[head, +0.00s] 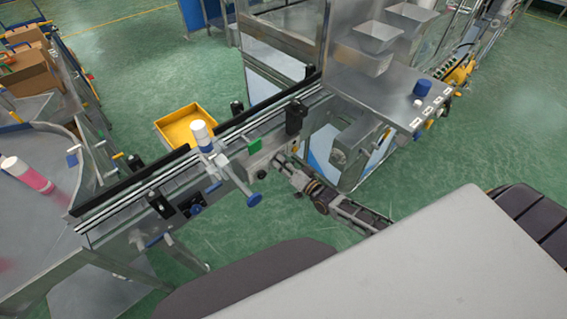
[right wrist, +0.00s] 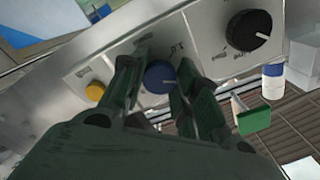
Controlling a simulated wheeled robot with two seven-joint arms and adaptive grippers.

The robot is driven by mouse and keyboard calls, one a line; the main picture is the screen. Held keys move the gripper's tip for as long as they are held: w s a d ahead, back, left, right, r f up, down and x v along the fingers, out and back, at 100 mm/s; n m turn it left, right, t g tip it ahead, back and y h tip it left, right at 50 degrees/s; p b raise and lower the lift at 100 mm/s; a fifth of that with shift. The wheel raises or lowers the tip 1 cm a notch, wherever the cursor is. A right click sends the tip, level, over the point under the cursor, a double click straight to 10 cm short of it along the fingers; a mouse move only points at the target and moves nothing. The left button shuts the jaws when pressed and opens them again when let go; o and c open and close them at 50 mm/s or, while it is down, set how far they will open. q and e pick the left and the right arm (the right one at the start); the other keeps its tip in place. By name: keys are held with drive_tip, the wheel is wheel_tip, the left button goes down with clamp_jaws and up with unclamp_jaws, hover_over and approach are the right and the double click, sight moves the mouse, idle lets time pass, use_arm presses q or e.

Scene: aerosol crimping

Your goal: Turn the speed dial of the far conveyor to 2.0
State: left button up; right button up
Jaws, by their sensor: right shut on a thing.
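The conveyor (head: 130,195) runs diagonally across the head view, with a control panel (right wrist: 120,65) on its side. In the right wrist view a blue dial (right wrist: 159,76) sits on this panel, between the two fingers of my right gripper (right wrist: 160,88). The gripper is shut on the dial. Small markings show above the dial, too small and turned to read surely. A larger black dial (right wrist: 249,30) is to its right and a yellow button (right wrist: 95,91) to its left. In the head view my right gripper (head: 281,161) reaches the panel, hiding the dial. My left gripper is out of view.
A white cylinder (head: 200,134) stands by the conveyor rail. A yellow bin (head: 188,127) lies behind the conveyor. A metal machine table (head: 385,95) stands to the right. Green floor is open at the far right.

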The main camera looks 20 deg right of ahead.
drive_tip(key=o, duration=1)
drive_tip(key=shift+v, duration=6)
